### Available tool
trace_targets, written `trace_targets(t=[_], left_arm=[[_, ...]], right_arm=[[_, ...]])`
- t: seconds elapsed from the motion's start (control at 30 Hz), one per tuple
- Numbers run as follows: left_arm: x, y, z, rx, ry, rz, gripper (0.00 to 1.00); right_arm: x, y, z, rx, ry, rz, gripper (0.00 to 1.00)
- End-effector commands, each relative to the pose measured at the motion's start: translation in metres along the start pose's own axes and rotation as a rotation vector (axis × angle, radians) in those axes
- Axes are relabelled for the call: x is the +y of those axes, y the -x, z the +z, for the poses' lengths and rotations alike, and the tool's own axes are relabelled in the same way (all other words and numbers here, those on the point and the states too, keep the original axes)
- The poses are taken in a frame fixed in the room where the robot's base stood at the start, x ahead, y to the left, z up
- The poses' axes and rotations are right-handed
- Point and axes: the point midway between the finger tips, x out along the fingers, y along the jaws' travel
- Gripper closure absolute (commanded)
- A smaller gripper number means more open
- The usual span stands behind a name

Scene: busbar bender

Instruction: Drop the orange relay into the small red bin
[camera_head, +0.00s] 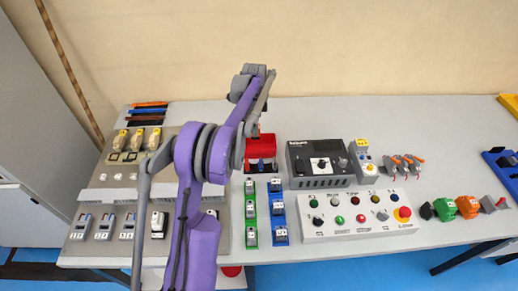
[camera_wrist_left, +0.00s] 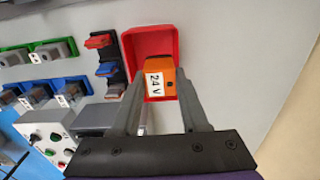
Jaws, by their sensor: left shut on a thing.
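The small red bin (camera_head: 268,146) stands on the bench, left of the dark control unit, partly hidden by my left arm. In the left wrist view the bin (camera_wrist_left: 133,45) lies open just beyond the fingertips. My left gripper (camera_wrist_left: 158,92) is shut on the orange relay (camera_wrist_left: 160,66), which carries a white "24V" label. The relay appears over the bin's opening; its exact height cannot be told. In the head view the left gripper (camera_head: 254,118) hangs over the bin and the relay is hidden. My right gripper is not in view.
Blue and red parts in a dark holder (camera_wrist_left: 112,80) sit beside the bin. Green (camera_head: 250,222) and blue (camera_head: 279,222) strips with modules lie in front. The dark control unit (camera_head: 310,172) and the button panel (camera_head: 360,220) stand right. Bench behind the bin is clear.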

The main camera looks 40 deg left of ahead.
Motion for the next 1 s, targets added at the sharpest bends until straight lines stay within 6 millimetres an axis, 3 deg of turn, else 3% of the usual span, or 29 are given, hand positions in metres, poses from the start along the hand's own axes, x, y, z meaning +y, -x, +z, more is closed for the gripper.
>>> trace_targets(t=[0.2,0.57,0.6,0.77,1.0], left_arm=[[0.001,-0.029,0.001,-0.001,0.000,0.001,1.00],[0.000,-0.033,0.000,0.000,0.000,-0.001,1.00],[0.000,-0.033,0.000,0.000,0.000,-0.001,0.49],[0.000,-0.032,0.000,0.000,0.000,-0.001,0.21],[0.000,-0.033,0.000,0.000,0.000,-0.001,0.21]], right_arm=[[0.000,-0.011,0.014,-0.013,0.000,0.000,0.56],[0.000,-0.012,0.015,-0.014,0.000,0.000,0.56],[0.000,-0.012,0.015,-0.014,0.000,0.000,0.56],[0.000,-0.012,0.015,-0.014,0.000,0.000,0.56],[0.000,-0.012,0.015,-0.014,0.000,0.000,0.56]])
